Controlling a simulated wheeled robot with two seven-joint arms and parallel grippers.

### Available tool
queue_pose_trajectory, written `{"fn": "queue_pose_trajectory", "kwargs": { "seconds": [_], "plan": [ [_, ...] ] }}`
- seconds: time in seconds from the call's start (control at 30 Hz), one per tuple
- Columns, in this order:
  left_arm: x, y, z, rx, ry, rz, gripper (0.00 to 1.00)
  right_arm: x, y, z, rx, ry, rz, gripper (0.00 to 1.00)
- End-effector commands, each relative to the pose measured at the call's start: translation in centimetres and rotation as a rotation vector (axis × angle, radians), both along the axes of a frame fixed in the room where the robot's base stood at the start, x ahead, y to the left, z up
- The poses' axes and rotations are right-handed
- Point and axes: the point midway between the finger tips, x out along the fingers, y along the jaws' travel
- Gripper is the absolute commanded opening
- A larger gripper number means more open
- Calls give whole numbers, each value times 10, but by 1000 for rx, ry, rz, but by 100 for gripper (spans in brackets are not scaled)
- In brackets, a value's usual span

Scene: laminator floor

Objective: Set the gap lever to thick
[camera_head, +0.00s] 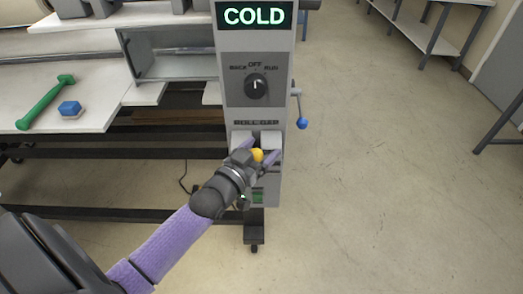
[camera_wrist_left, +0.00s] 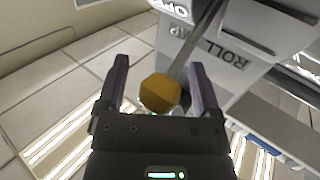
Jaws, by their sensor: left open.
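The laminator's grey control column (camera_head: 231,95) stands in the middle of the head view. A yellow knob (camera_head: 257,155), low on its front, also shows in the left wrist view (camera_wrist_left: 160,92). My left gripper (camera_head: 260,149) is open, with one finger on each side of this knob. In the wrist view, gaps show between the knob and both fingers. A crank or lever with a blue ball (camera_head: 302,123) sticks out on the column's right side. My right gripper is not in view.
A COLD display (camera_head: 255,16) and a BACK/OFF/RUN dial (camera_head: 256,86) sit above the knob. The floor (camera_head: 390,170) at right is clear.

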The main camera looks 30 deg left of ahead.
Motion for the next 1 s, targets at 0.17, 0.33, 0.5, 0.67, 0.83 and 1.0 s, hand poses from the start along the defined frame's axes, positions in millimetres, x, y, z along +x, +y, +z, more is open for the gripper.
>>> {"fn": "queue_pose_trajectory", "kwargs": {
  "seconds": [0.17,0.33,0.5,0.67,0.83,1.0],
  "plan": [
    [3,0,0,0,0,0,84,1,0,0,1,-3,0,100],
    [2,0,0,0,0,0,69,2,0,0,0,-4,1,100],
    [2,0,0,0,1,0,33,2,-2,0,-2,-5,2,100],
    [2,0,0,0,1,0,0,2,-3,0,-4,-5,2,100],
    [2,0,0,0,1,0,0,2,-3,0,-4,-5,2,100],
    [1,-1,-3,5,-6,0,0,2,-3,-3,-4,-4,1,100]
  ]
}}
